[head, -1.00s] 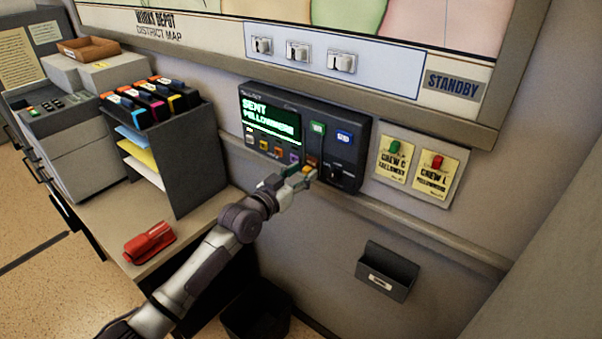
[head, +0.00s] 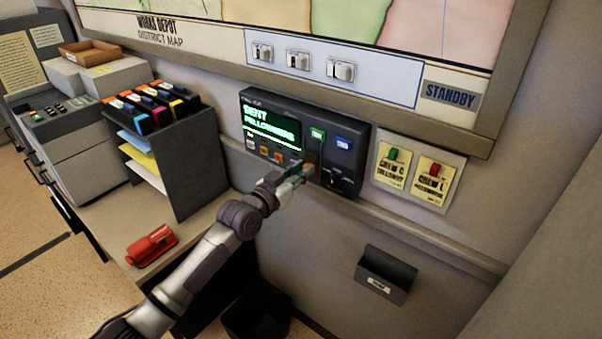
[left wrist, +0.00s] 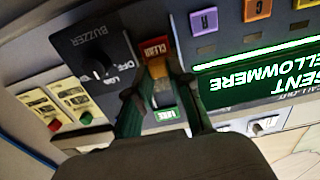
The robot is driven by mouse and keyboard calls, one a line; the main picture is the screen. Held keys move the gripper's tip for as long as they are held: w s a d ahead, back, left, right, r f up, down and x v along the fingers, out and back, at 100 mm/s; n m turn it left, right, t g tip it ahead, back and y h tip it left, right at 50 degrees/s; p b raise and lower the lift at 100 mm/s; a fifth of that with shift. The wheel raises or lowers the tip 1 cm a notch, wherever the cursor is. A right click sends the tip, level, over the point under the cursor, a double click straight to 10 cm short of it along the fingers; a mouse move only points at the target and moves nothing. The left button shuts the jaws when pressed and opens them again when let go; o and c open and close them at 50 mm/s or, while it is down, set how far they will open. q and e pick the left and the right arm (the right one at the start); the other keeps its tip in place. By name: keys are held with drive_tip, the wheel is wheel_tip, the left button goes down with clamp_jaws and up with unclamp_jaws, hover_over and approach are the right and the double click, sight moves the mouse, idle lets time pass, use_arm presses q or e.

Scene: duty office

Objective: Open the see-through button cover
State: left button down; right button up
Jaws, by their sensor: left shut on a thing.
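The dark call-out panel (head: 355,133) is on the wall below the map. Its clear button cover (left wrist: 157,68) looks amber in the left wrist view, beside the red CLEAR label (left wrist: 154,48). My left gripper (head: 305,172) reaches the panel's lower edge from the left. In the left wrist view, which is upside down, its two fingers (left wrist: 155,85) are on either side of the cover and shut on it. The fingers hide much of the cover, so its tilt is hard to tell. My right gripper is not in view.
The panel has a screen (head: 271,127), a row of small buttons and a buzzer knob (left wrist: 100,65). Two crew tags hang on a plate (head: 455,195) to the right. A shelf (head: 195,165) and a red stapler (head: 150,246) are at left. A wall tray (head: 385,275) hangs below.

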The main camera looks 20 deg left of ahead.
sight(310, 153)
use_arm(q)
wheel_tip(310, 153, up, 3)
drive_tip(key=shift+r+p, duration=0.1)
drive_tip(key=shift+p, duration=0.55)
drive_tip(key=c, duration=1)
unclamp_jaws()
drive_tip(key=shift+c, duration=0.2)
drive_tip(key=shift+f, duration=0.2)
drive_tip(key=v, duration=1.2)
